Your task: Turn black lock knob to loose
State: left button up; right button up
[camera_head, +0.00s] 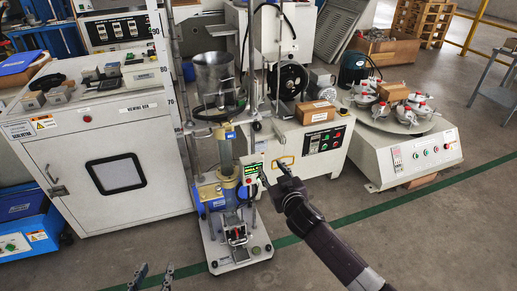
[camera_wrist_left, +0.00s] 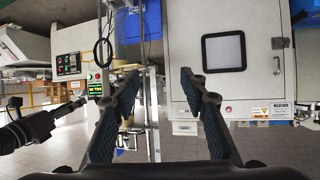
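A tall testing stand (camera_head: 232,200) with a clear cylinder, a blue-and-yellow base unit and metal rods stands in the middle of the head view. A small black knob (camera_head: 256,126) sits on its right rod; I cannot tell for sure whether it is the lock knob. My right gripper (camera_head: 272,174) is beside the stand's small control box (camera_head: 253,172), with its fingers apart, below and right of that knob. My left gripper (camera_head: 152,277) is low in the picture, away from the stand. In the left wrist view (camera_wrist_left: 162,85) its fingers are wide apart and empty.
A white cabinet (camera_head: 110,160) with a dark-framed window stands left of the stand. A white machine with a round table (camera_head: 400,122) carrying several pots is at the right. The floor (camera_head: 440,220) in front is clear, crossed by a green line.

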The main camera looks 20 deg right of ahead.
aim_at(258, 128)
notch_tip(258, 128, up, 10)
jog(key=w+a+t+b, duration=0.1)
jog(key=a+t+b, duration=0.1)
jog(key=t+b, duration=0.1)
jog(key=w+b, duration=0.2)
jog(key=w, duration=0.5)
jog(key=shift+w+r, duration=0.1)
jog(key=shift+r, duration=0.1)
pick_arm(q)
notch_tip(258, 128, up, 18)
jog(key=d+t+h, duration=0.1)
jog(key=t+h, duration=0.1)
jog(key=t, duration=0.5)
jog(key=shift+d+r, duration=0.25)
pick_arm(e)
jog(key=shift+w, duration=0.35)
pick_arm(q)
jog(key=shift+w, duration=0.1)
pick_arm(e)
jog(key=shift+d, duration=0.1)
grip_shut()
